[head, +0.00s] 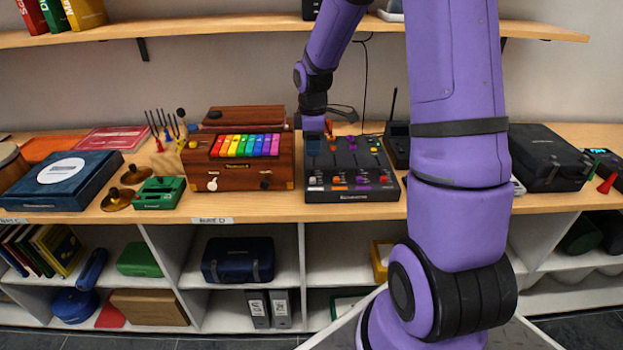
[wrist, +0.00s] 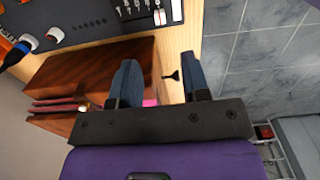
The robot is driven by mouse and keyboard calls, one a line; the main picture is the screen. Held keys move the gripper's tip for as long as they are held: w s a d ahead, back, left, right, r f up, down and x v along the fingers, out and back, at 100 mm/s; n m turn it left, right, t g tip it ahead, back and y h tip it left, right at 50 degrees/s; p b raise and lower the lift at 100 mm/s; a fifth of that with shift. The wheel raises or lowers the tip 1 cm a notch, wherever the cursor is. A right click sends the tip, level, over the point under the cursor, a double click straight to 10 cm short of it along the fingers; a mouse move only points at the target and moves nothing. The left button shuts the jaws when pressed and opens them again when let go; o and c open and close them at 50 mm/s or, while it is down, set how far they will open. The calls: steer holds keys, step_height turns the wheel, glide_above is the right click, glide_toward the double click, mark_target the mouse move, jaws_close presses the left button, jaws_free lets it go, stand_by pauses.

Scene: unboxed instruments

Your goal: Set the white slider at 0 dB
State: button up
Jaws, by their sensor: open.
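The dark mixer (head: 350,190) lies on the table right of the wooden instrument, with small coloured caps and knobs on its top. Part of its panel (wrist: 90,25) also shows at the upper left of the wrist view. Two pale round caps show there, but I cannot tell whether either is the white slider. The 0 dB mark is not readable in either view. My gripper (wrist: 160,75) is open and empty, its two dark blue fingers apart, over the wooden instrument's side of the mixer.
The wooden instrument (head: 240,178) with rainbow keys stands close left of the mixer. A dark device (head: 397,145) with an antenna stands right behind it. An orange plug (wrist: 7,48) and cable show by the panel. My arm hides the table right of the mixer.

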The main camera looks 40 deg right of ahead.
mark_target(313, 179)
step_height(313, 179, down, 11)
steer(key=shift+r, duration=0.2)
stand_by(0.3)
jaws_close()
steer(key=shift+d, duration=0.1)
